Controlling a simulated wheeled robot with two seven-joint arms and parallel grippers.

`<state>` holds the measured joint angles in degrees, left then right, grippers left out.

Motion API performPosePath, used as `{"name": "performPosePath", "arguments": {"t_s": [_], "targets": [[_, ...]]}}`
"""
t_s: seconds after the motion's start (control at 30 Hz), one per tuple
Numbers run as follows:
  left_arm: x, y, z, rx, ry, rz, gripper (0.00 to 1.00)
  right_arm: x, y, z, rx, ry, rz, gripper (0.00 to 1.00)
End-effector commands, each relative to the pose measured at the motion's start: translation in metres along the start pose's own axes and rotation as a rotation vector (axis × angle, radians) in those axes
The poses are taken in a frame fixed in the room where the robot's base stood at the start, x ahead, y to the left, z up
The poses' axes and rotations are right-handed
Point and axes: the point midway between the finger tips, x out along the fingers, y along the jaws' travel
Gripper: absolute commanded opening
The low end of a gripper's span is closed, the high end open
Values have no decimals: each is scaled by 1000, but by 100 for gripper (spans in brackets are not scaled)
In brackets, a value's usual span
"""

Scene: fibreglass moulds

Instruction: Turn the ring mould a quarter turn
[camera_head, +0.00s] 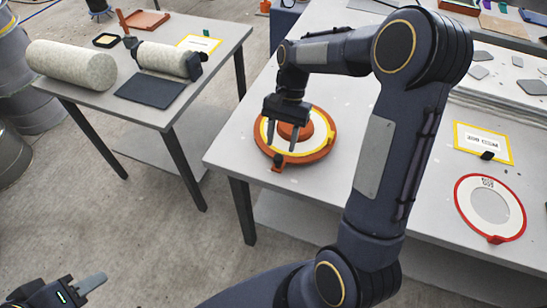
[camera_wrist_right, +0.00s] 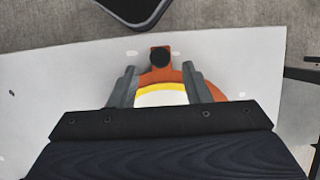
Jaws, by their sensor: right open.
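The ring mould (camera_head: 318,153) is a round orange piece with a yellow ring, a pale face and a raised orange centre. It lies flat on the right-hand table. Its small orange tab points to the near side in the head view and carries a black knob (camera_wrist_right: 160,57) in the right wrist view. My right gripper (camera_head: 281,144) is over the mould, open, its fingers apart above the near part of the face; contact cannot be told. The wrist view shows the fingers (camera_wrist_right: 161,83) on either side of the tab's line. My left gripper (camera_head: 88,287) is at the bottom left, away from both tables.
A red-rimmed white disc (camera_head: 461,198) and a yellow-edged card (camera_head: 483,143) lie to the right on the same table. The left table holds pale rolls (camera_head: 70,64), a dark mat (camera_head: 150,90) and an orange tray (camera_head: 146,20). Open floor separates the tables.

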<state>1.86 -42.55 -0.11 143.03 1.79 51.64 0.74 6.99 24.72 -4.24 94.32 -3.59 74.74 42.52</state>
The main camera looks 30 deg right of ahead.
Motion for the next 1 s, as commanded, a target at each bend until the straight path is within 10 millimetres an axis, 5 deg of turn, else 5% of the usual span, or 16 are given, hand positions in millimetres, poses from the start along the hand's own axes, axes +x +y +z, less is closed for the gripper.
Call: {"name": "performPosePath", "arguments": {"t_s": [0.3,0.7,1.0], "targets": [[-1,0,0,0,0,0,36,49,0,1,-2,-2,2,44],[-1,0,0,0,0,0,36,59,0,1,-2,0,0,44],[-1,0,0,0,0,0,36,59,0,1,-3,0,-1,6]]}}
